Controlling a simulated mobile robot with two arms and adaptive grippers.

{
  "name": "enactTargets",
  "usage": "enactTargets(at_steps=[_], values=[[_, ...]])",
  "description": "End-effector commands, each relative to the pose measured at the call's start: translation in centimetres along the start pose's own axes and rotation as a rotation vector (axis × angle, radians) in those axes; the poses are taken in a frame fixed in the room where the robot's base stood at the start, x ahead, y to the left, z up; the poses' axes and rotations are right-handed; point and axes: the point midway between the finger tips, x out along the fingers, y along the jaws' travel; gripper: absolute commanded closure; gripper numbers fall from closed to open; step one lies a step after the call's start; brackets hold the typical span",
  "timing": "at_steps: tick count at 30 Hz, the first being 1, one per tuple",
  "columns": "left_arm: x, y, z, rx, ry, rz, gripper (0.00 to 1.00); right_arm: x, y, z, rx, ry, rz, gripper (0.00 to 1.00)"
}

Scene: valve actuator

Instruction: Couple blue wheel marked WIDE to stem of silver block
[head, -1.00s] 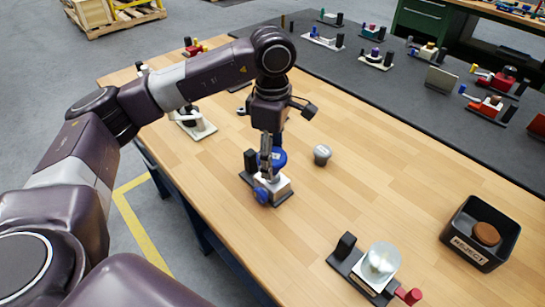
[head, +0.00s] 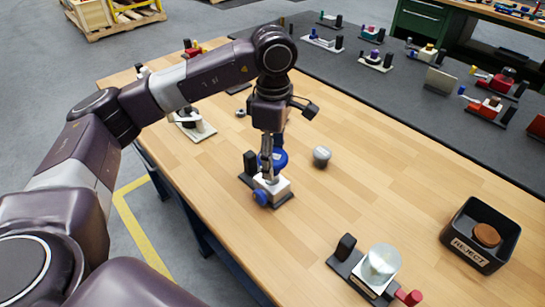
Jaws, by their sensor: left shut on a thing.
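My left gripper (head: 267,165) points down over the near-middle of the table and is shut on a blue wheel (head: 279,158). The fingers hide part of the wheel and the stem area, so I cannot tell whether the wheel touches the stem. The wheel's marking is too small to read. My right gripper is not in view.
A grey knob (head: 321,156) stands just right of the block. A black REJECT bin (head: 457,248) holding a brown round piece is at the right. A fixture with a clear-silver cylinder (head: 381,264) and red knob is at the front. Bare wood lies between them.

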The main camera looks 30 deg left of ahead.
Motion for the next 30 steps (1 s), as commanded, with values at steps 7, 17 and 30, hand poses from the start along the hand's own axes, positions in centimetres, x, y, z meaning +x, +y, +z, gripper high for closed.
enactTargets(at_steps=[7,17,30], values=[[-0.01,0.01,-0.01,0.0,0.0,0.001,0.76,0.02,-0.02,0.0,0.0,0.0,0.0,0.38],[-0.03,0.03,-0.03,0.0,0.0,0.0,0.76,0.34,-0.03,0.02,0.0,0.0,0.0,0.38],[0.05,0.03,-0.01,0.0,0.0,0.001,0.76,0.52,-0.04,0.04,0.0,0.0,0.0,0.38]])
